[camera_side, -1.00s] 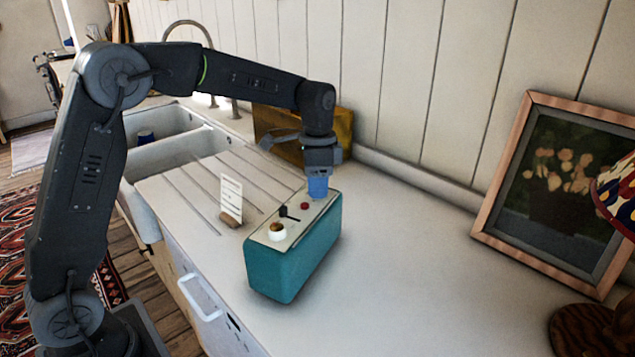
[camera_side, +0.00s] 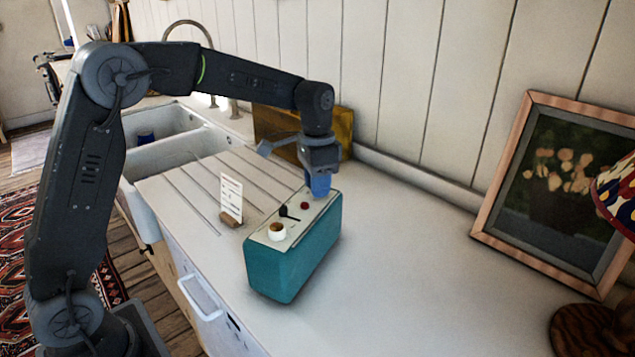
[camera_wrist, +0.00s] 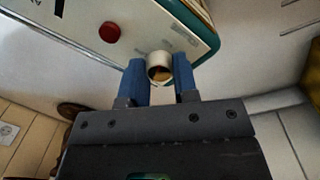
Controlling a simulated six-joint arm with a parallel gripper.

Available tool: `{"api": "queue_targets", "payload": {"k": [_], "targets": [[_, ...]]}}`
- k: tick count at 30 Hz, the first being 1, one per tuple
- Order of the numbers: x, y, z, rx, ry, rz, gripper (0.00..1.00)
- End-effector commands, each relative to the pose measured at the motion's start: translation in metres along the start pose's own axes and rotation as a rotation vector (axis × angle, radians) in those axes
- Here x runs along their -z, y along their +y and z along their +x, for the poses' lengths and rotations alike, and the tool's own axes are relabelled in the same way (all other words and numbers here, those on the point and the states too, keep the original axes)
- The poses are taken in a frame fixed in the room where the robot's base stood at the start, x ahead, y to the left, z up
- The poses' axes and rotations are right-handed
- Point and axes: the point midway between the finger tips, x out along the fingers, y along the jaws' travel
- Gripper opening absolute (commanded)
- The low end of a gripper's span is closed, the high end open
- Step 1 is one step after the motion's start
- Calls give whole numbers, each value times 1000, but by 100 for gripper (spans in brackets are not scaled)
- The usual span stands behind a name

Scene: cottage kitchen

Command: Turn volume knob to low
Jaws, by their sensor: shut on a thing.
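A teal box (camera_side: 290,265) with a pale top panel stands on the counter. At the panel's near end is a white knob with a brown top (camera_side: 277,232). A black lever (camera_side: 288,213) and a red button (camera_side: 304,205) sit along the middle. My gripper (camera_side: 319,190) points down at the far end of the panel, its blue fingers shut on a second white knob with a tan top. In the wrist view this far knob (camera_wrist: 159,66) sits between the fingers of my gripper (camera_wrist: 160,84), with the red button (camera_wrist: 109,32) beside it. I cannot read the panel's markings.
A small card in a wooden holder (camera_side: 231,200) stands left of the box. Behind are a wooden board (camera_side: 272,125) and the wall. A framed picture (camera_side: 563,190) leans at right. Counter right of the box is clear.

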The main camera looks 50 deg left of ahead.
Motion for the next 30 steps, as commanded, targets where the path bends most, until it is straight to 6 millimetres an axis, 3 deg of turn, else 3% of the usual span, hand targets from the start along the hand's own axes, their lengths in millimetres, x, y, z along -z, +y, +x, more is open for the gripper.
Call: {"api": "queue_targets", "payload": {"k": [30], "targets": [[-1, 1, -1, -1, 51, -919, 4]]}}
